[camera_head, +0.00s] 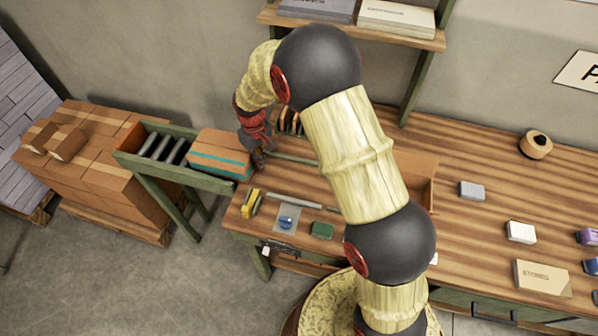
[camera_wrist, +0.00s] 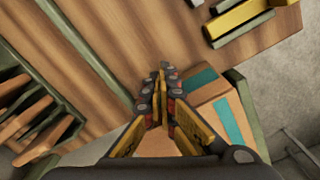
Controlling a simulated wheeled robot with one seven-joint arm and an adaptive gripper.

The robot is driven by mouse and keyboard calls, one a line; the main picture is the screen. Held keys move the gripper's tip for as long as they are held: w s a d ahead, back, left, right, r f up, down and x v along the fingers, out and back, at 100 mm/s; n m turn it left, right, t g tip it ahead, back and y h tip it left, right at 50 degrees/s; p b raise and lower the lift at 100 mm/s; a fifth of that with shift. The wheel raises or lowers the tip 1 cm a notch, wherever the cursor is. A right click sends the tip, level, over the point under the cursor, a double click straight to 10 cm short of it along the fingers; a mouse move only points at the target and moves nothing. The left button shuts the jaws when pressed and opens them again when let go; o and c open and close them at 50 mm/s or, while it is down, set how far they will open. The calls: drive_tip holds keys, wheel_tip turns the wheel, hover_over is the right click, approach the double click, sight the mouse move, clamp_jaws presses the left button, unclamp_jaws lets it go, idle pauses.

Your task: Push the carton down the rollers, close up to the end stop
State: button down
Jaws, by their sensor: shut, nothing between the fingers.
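The carton (camera_head: 220,153) is a brown box with a teal stripe. It sits on the right end of the short roller conveyor, beside the workbench; its striped faces also show in the wrist view (camera_wrist: 203,88). The bare rollers (camera_head: 165,148) lie to its left, inside a green frame. A green crosspiece (camera_head: 127,160) closes the frame's left end and looks like the end stop. My gripper (camera_head: 258,163) is shut and empty, pointing down at the carton's right end. In the wrist view its fingertips (camera_wrist: 160,74) are beside the carton; contact cannot be told.
The wooden workbench (camera_head: 470,215) holds a yellow-and-black item (camera_head: 251,203), a green block (camera_head: 322,230) and several small boxes. Stacked brown boxes (camera_head: 105,150) stand on a pallet left of the conveyor. A shelf (camera_head: 350,28) hangs above the bench. My arm hides part of the bench.

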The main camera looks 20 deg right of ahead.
sight(223, 153)
drive_tip(key=shift+w+a+p, duration=0.15)
drive_tip(key=shift+w+a, duration=1.15)
drive_tip(key=shift+a, duration=0.6)
drive_tip(key=shift+w+a+p, duration=0.15)
drive_tip(key=shift+w+a, duration=1.15)
drive_tip(key=shift+a, duration=0.55)
drive_tip(key=shift+w+a+p, duration=0.15)
drive_tip(key=shift+w+a, duration=1.15)
drive_tip(key=shift+a, duration=0.6)
drive_tip(key=shift+w+a+p, duration=0.25)
drive_tip(key=shift+w+a, duration=1.3)
drive_tip(key=shift+a, duration=0.65)
drive_tip(key=shift+w+a+p, duration=0.2)
drive_tip(key=shift+w+a, duration=1.3)
drive_tip(key=shift+a, duration=0.75)
drive_tip(key=shift+w+a+p, duration=0.25)
drive_tip(key=shift+w+a, duration=1.3)
drive_tip(key=shift+a, duration=0.65)
drive_tip(key=shift+s+d, duration=0.75)
drive_tip(key=shift+d, duration=0.35)
wheel_tip(223, 153, up, 12)
drive_tip(key=p, duration=0.6)
